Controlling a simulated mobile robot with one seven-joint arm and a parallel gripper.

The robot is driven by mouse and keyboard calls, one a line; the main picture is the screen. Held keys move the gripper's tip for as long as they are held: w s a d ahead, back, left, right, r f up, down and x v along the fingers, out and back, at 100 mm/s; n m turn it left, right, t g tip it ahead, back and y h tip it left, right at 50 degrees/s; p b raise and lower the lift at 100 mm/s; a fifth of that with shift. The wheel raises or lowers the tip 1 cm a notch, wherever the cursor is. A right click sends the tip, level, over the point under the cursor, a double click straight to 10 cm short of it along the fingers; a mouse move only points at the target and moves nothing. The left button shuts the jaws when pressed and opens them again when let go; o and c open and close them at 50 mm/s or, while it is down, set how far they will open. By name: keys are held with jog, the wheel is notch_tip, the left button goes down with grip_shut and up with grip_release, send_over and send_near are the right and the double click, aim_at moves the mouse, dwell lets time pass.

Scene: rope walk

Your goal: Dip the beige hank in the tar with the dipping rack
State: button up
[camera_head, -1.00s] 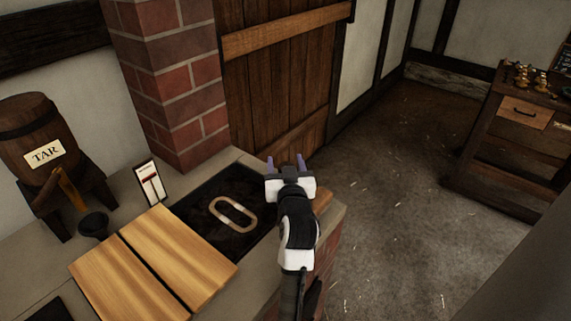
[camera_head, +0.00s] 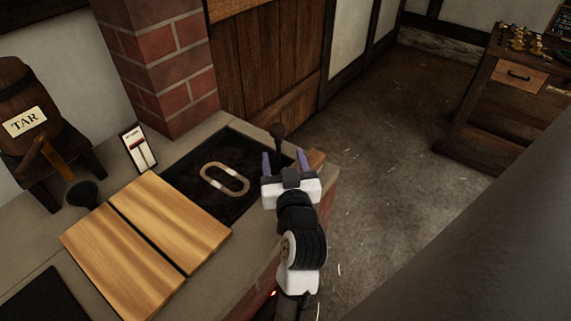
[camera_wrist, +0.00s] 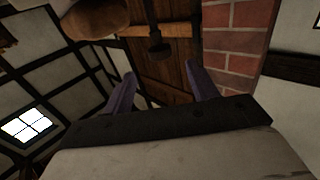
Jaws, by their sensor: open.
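The beige hank (camera_head: 224,179), an oval loop with two whitish bands, lies flat over the dark tar basin (camera_head: 188,178) set in the counter. A dark knob on a short stalk (camera_head: 278,131) stands just beyond my gripper; it may be the dipping rack's handle, and the rest of the rack cannot be made out. My gripper (camera_head: 285,162) is open and empty, its purple fingers at the basin's right edge, right of the hank. In the wrist view a dark knobbed stalk (camera_wrist: 158,47) shows beyond and between the fingers (camera_wrist: 158,90).
Wooden boards (camera_head: 145,240) cover the counter left of the basin. A tar barrel (camera_head: 35,110), a dark funnel-like cup (camera_head: 82,194) and a small gauge card (camera_head: 139,150) stand behind. A brick pillar (camera_head: 165,60) rises at the back. Open floor (camera_head: 400,150) lies to the right.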

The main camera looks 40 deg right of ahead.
jog(key=shift+p+v, duration=0.9)
jog(key=shift+p, duration=0.05)
jog(key=shift+r, duration=0.15)
